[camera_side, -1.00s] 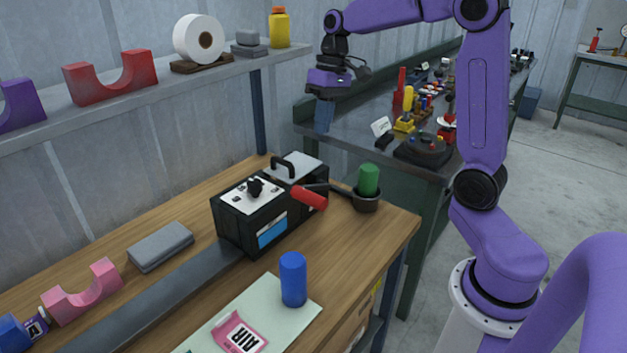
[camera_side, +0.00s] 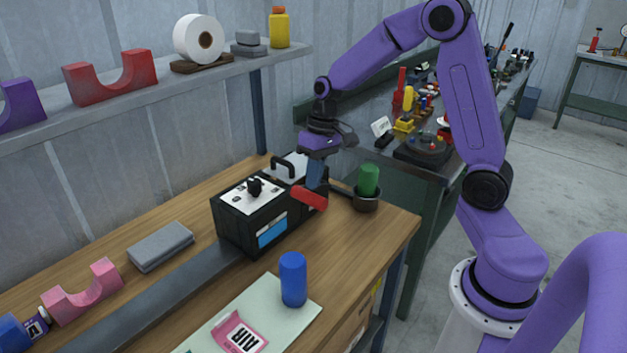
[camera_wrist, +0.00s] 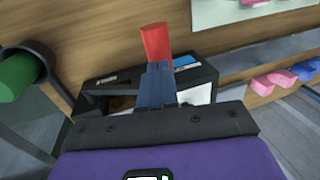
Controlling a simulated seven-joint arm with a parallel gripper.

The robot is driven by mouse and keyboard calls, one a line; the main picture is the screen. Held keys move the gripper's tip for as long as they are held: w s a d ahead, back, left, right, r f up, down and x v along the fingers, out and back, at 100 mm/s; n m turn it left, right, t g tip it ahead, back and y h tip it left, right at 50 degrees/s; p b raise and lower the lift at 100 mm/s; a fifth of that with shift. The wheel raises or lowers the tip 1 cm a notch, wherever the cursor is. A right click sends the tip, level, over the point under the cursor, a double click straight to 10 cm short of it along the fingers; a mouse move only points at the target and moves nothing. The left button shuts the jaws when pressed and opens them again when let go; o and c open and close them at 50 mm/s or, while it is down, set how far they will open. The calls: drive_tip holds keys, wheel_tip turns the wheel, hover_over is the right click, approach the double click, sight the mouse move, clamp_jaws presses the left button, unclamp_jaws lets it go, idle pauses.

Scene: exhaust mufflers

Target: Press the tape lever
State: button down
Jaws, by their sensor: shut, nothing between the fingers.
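The tape lever has a red grip (camera_side: 309,197) that sticks out over the front right of the black tape machine (camera_side: 232,227). My gripper (camera_side: 315,185) is shut and empty, pointing down with its fingertips at or just above the red grip. In the wrist view the shut fingers (camera_wrist: 158,78) line up with the red grip (camera_wrist: 156,42), which shows just beyond their tips. I cannot tell whether they touch it. The fingers hide part of the lever's arm and of the machine (camera_wrist: 108,85) below.
A green cylinder in a dark cup (camera_side: 367,199) stands right of the machine. A blue cylinder (camera_side: 293,279) stands on the pale mat in front. A grey block (camera_side: 160,246) and a pink cradle (camera_side: 84,292) lie at left. A shelf (camera_side: 130,96) runs above the bench.

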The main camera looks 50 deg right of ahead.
drive_tip(key=shift+a+f, duration=0.15)
drive_tip(key=shift+f, duration=0.4)
drive_tip(key=shift+a, duration=0.1)
drive_tip(key=shift+a+f+h, duration=0.55)
drive_tip(key=shift+f+h, duration=0.05)
drive_tip(key=shift+f, duration=0.1)
drive_tip(key=shift+a+f+h, duration=0.45)
drive_tip(key=shift+f+h, duration=0.7)
drive_tip(key=shift+f, duration=0.9)
drive_tip(key=shift+a+f+h, duration=0.45)
drive_tip(key=shift+f+h, duration=0.65)
drive_tip(key=shift+f, duration=0.95)
drive_tip(key=shift+a+f+h, duration=0.45)
drive_tip(key=shift+f+h, duration=0.7)
drive_tip(key=shift+f, duration=0.9)
drive_tip(key=shift+s, duration=0.1)
drive_tip(key=shift+d, duration=0.15)
